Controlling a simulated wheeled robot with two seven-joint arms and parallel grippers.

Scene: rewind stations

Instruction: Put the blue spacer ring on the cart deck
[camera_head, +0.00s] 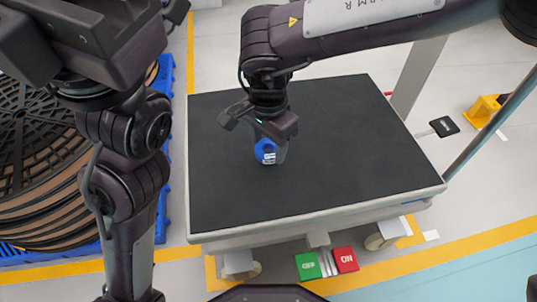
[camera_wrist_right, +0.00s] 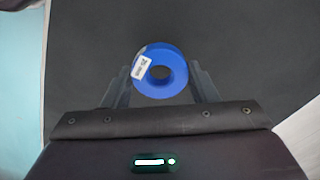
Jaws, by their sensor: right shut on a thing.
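The blue spacer ring (camera_wrist_right: 178,58), with a white label, sits between the two fingers of my right gripper (camera_wrist_right: 160,82). In the head view the ring (camera_head: 261,149) shows below the right gripper (camera_head: 268,145), over the middle-left of the dark cart deck (camera_head: 340,160). The right gripper is shut on the ring. I cannot tell whether the ring touches the deck. The deck also fills much of the right wrist view (camera_wrist_right: 255,50). Part of my left gripper (camera_head: 100,25) shows at the top left of the head view, cut off by the frame edge; its fingertips are not clear.
The deck is bare around the ring. A blue pallet (camera_head: 164,90) with round dark reels (camera_head: 35,120) stands left of the cart. Green (camera_head: 308,266) and red (camera_head: 345,260) pedals lie at the cart's front edge. A yellow object (camera_head: 483,111) is on the floor at right.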

